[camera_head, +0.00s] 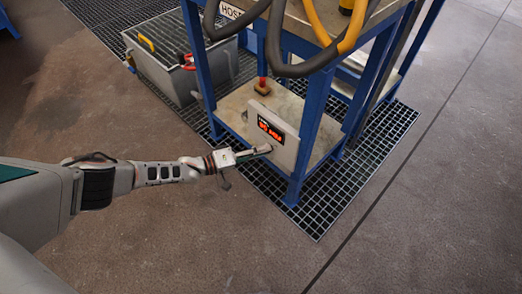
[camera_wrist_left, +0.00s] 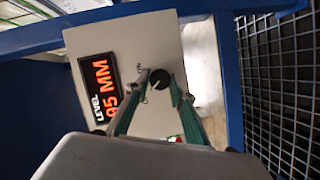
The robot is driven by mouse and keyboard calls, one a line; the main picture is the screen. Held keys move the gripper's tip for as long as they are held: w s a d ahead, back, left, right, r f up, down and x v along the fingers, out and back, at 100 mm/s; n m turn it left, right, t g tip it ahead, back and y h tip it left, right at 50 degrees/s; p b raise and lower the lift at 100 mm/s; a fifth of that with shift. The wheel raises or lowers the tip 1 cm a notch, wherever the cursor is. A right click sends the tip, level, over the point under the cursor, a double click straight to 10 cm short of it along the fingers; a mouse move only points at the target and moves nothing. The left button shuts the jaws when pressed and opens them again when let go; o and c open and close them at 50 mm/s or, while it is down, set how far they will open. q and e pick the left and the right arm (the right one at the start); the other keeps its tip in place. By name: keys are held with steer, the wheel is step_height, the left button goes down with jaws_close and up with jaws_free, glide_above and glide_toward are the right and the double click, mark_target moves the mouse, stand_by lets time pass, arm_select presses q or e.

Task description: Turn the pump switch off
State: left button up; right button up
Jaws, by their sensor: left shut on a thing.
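The pump switch (camera_wrist_left: 158,82) is a dark rotary knob with a pale pointer line, on the pale control panel (camera_head: 285,140). My left gripper (camera_head: 262,150) reaches the lower left part of this panel, and its fingers hide the knob in the head view. In the left wrist view, the teal-lined fingers of the gripper (camera_wrist_left: 157,90) stand on either side of the knob and are shut on it. Small marks beside the knob are too small to read surely. A display (camera_wrist_left: 100,88) on the panel reads "LEVEL 95 MM" in that view. My right gripper is not in view.
The panel sits on a blue-framed stand (camera_head: 305,150) with hoses (camera_head: 275,50) hanging above it. A grey bin (camera_head: 170,65) with tools stands to the left. A floor grating (camera_head: 330,205) lies below. The floor in front is clear.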

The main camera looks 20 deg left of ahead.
arm_select(q)
steer(key=shift+n, duration=0.3)
steer(key=o, duration=1.1)
steer(key=v, duration=1.2)
steer(key=shift+f, duration=0.1)
